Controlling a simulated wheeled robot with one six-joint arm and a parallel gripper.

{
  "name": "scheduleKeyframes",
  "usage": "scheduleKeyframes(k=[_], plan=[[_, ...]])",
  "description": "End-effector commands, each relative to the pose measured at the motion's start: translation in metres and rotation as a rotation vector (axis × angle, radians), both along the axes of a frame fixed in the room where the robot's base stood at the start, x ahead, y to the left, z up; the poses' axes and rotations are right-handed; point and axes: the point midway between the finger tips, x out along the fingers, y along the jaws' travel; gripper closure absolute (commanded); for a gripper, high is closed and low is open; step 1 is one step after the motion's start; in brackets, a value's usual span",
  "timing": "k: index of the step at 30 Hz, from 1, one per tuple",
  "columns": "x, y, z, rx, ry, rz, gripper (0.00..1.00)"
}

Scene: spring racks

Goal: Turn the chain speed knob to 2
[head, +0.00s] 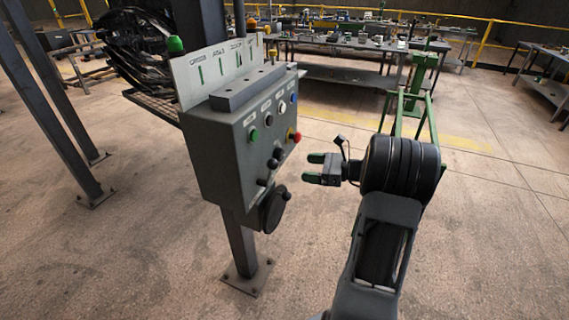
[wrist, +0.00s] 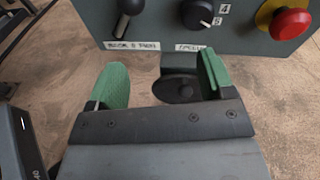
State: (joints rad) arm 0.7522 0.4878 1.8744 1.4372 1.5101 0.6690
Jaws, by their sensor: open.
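A grey control box (head: 222,150) stands on a post left of my gripper. In the wrist view, a black rotary knob (wrist: 197,13) is at the top, cut by the frame edge, with a 4 and another number to its right. Its white mark points down and to the right. The knob also appears small and dark on the box front in the head view (head: 278,153). My gripper (head: 314,168) is open and empty, apart from the box face. Its green-padded fingers also show in the wrist view (wrist: 163,72), below the knob.
A red stop button (wrist: 290,22) sits right of the knob, and a black lever (wrist: 127,16) sits left. A dark round part (head: 272,209) hangs under the box. Open floor lies around the post; a workbench (head: 345,78) stands behind.

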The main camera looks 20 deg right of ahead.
Motion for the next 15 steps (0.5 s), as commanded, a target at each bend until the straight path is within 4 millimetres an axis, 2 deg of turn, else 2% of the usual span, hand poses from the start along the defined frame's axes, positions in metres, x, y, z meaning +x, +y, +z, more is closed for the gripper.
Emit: scheduleKeyframes(k=[1,3,6,10,15], plan=[[0.002,-0.016,-0.009,0.053,-0.001,-0.043,0.25],[0.004,-0.031,-0.013,0.112,-0.005,-0.087,0.25],[0.008,-0.041,-0.016,0.160,-0.013,-0.122,0.25],[0.019,-0.036,-0.016,0.180,-0.014,-0.134,0.25],[0.043,-0.014,-0.015,0.178,-0.015,-0.134,0.25]])
